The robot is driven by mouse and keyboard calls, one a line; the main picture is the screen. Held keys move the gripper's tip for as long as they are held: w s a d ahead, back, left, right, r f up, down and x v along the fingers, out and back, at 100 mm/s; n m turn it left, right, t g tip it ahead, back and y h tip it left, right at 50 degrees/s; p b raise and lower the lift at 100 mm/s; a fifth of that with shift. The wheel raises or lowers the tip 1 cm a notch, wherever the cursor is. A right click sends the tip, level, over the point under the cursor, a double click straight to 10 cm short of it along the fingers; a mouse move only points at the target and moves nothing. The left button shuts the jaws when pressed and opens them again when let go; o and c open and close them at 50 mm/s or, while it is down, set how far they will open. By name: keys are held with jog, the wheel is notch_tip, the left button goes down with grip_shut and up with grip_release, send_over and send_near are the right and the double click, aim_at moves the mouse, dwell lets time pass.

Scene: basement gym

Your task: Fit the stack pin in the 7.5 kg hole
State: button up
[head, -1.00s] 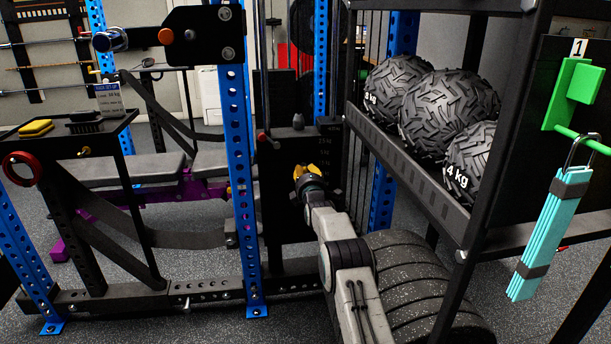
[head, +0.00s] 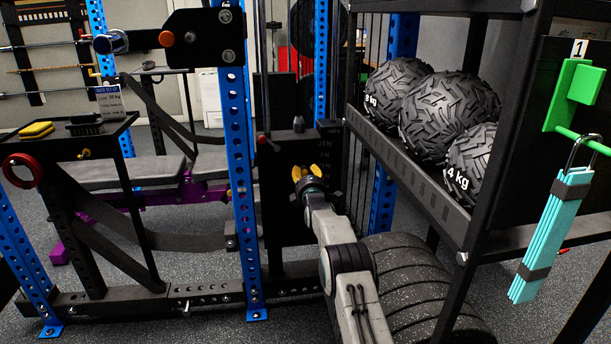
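The weight stack (head: 275,195) is a dark upright block behind the blue upright, with small pale kg markings near its upper right that are too small to read surely. My gripper (head: 306,171) is in front of its right part, with yellow fingers pointing away from me. My wrist and arm hide the lower right of the stack. The fingers show as two yellow patches with a dark gap. I cannot tell whether they hold anything or touch the stack. I cannot make out the stack pin or the 7.5 kg hole.
The blue upright (head: 238,170) stands close left of my gripper. A rack with black medicine balls (head: 450,105) is close on the right, above a tire (head: 415,285). A side shelf (head: 65,138) with a yellow item and a brush is at left. A purple-framed bench (head: 130,175) stands behind.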

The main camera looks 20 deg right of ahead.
jog(key=shift+o, duration=0.2)
jog(key=shift+s, duration=0.15)
jog(key=v, duration=1.1)
jog(key=shift+s, duration=0.3)
dwell(0.3)
jog(key=shift+a, duration=0.1)
jog(key=s+a+r+m+g+y+p, duration=0.1)
jog(key=s+a+r+m+g+p, duration=0.25)
jog(key=s+r+p, duration=0.65)
jog(key=s+a+r+m+g+y+p, duration=0.1)
jog(key=s+a+r+m+g+p, duration=0.35)
jog(key=r, duration=0.75)
jog(key=s+a+r+m+g+p, duration=0.2)
jog(key=s+r+p, duration=0.2)
jog(key=s, duration=0.8)
jog(key=s+a+r+m+g+y+p, duration=0.1)
jog(key=s+a+r+m+g+p, duration=0.1)
jog(key=s+p, duration=0.7)
jog(key=s+a+r+m+g+p, duration=0.2)
jog(key=s+r+p, duration=0.4)
jog(key=s, duration=0.9)
jog(key=shift+s+a+m+y+p, duration=0.25)
jog(key=shift+a+m+y+p, duration=0.2)
jog(key=shift+m, duration=0.35)
